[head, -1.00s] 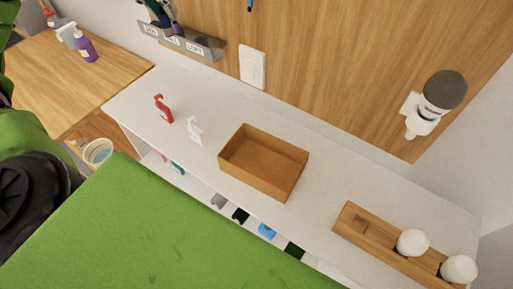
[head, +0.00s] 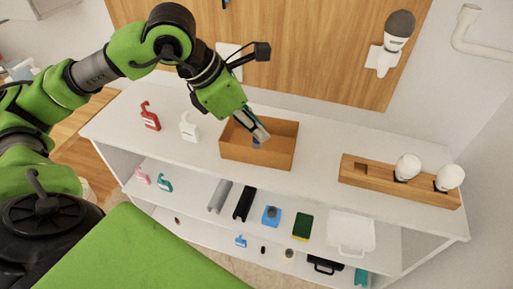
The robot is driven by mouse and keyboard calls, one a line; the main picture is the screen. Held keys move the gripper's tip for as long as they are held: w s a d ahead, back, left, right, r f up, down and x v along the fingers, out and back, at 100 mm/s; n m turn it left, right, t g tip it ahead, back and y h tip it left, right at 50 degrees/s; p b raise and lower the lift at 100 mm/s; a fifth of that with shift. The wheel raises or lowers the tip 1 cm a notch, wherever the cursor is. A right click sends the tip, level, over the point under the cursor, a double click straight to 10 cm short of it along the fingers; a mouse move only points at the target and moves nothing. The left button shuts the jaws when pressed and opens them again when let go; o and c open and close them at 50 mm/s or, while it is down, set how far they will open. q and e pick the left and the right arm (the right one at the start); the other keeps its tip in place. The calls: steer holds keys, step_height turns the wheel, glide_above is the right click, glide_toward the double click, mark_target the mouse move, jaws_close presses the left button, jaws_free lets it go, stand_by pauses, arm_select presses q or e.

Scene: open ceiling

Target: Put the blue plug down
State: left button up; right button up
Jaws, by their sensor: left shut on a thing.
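My left gripper (head: 260,134) reaches down from the upper left into the open brown box (head: 240,153) on the white top shelf. It is shut on the blue plug (head: 256,142), which is small and mostly hidden by the fingers. The plug is inside the box's outline; I cannot tell whether it touches the floor. My right gripper is not in view.
A red tag (head: 150,117) and a white tag (head: 188,128) stand left of the box. A wooden holder (head: 358,171) with white round-topped things is at right. Lower shelves hold several items, including a blue block (head: 271,216) and a yellow-green sponge (head: 302,227).

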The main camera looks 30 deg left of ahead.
arm_select(q)
steer(key=w+a+f+p, duration=0.2)
steer(key=w+a+f, duration=0.2)
steer(key=a, duration=0.1)
steer(key=w+a+f+p, duration=0.2)
steer(key=w+a+f, duration=0.2)
steer(key=f, duration=0.1)
steer(key=shift+w+a+p, duration=0.3)
steer(key=shift+w+a, duration=0.05)
steer(key=shift+a, duration=0.05)
step_height(320, 180, down, 3)
steer(key=shift+a+r+p, duration=0.1)
steer(key=shift+a+p, duration=0.05)
steer(key=shift+p, duration=0.9)
steer(key=shift+f, duration=0.4)
steer(key=shift+w, duration=0.1)
steer(key=shift+f, duration=0.1)
steer(key=shift+f, duration=0.15)
steer(key=o, duration=0.8)
